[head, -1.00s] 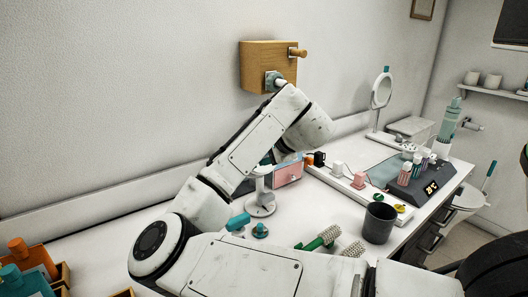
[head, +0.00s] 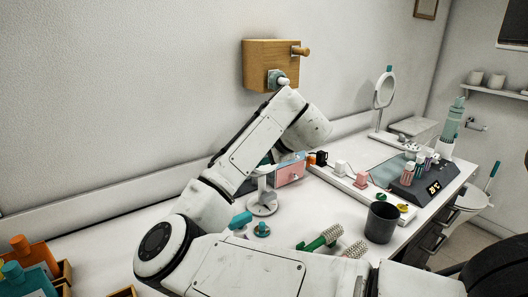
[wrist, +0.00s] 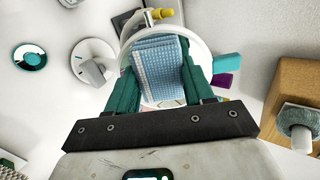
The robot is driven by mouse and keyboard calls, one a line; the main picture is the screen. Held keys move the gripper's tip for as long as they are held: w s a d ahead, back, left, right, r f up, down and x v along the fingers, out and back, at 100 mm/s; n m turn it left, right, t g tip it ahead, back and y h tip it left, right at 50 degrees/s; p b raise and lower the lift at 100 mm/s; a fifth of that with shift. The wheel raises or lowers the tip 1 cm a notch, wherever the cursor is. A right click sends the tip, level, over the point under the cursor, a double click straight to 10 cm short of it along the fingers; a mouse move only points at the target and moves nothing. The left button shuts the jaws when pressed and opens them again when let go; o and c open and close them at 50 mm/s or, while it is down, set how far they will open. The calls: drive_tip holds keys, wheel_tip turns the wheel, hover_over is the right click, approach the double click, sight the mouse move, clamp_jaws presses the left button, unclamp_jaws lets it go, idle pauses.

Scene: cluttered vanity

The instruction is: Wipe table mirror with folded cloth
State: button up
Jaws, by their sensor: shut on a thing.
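My gripper (wrist: 160,68) shows in the wrist view with its teal fingers on either side of a light blue folded cloth (wrist: 158,64), shut on it. A round white-rimmed thing (wrist: 204,52), which looks like a mirror, is right behind the cloth. The cloth overlaps most of it, and I cannot tell whether they touch.
A wooden box (head: 270,65) with a peg is on the wall by my arm. A small round-based stand (head: 262,209), green brush (head: 322,239), dark cup (head: 381,222) and power strip (head: 360,192) crowd the table. Bare tabletop shows between stand and cup.

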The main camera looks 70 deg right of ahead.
drive_tip(key=shift+s+d+p, duration=0.3)
drive_tip(key=shift+s+d, duration=0.1)
drive_tip(key=shift+d, duration=0.3)
drive_tip(key=shift+s+d+p, duration=0.3)
drive_tip(key=shift+s+d, duration=0.1)
drive_tip(key=shift+d, duration=0.25)
drive_tip(key=shift+s+d+p, duration=0.15)
drive_tip(key=shift+d+p, duration=0.15)
drive_tip(key=shift+d, duration=0.05)
drive_tip(key=shift+w+a+f, duration=0.1)
drive_tip(key=shift+w+a, duration=0.5)
drive_tip(key=shift+a, duration=0.25)
drive_tip(key=shift+w+a+f, duration=0.1)
drive_tip(key=shift+w+a, duration=0.45)
drive_tip(key=shift+a, duration=0.3)
drive_tip(key=shift+p+v, duration=0.6)
drive_tip(key=shift+v, duration=0.25)
drive_tip(key=shift+p+v, duration=1.2)
drive_tip(key=shift+v, duration=1)
